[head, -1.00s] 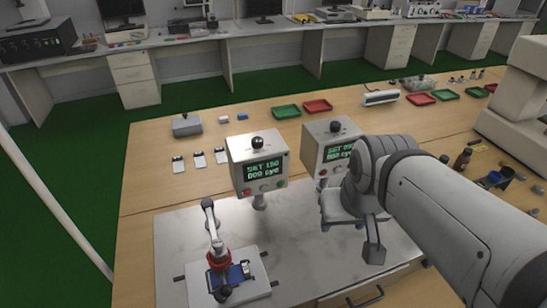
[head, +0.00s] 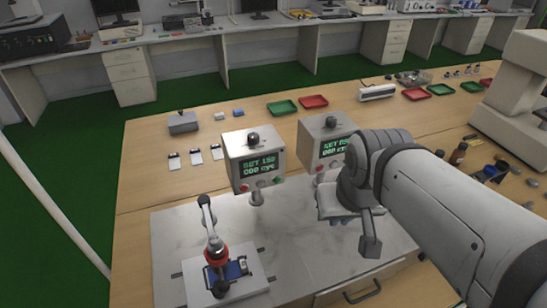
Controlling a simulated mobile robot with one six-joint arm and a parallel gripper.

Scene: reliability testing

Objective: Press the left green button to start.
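The left control box (head: 254,160) stands on a short post on the pale metal plate. Its lit screen reads about "SET 150" and "000 cyc". A green button (head: 277,180) sits low on the right of its front and a red button (head: 244,188) low on the left. A black knob tops the box. A second, similar box (head: 325,143) stands to the right, its front partly covered by my arm. My gripper (head: 369,244) hangs right of the left box, apart from the green button. Its fingers are not clear enough to show whether it is open.
A test fixture with a jointed lever and red ring (head: 217,254) stands front left, holding a blue piece. Small cards, green and red trays (head: 283,107) and a grey box (head: 183,122) lie behind. Bottles and dark parts lie right of my arm. The plate between fixture and gripper is clear.

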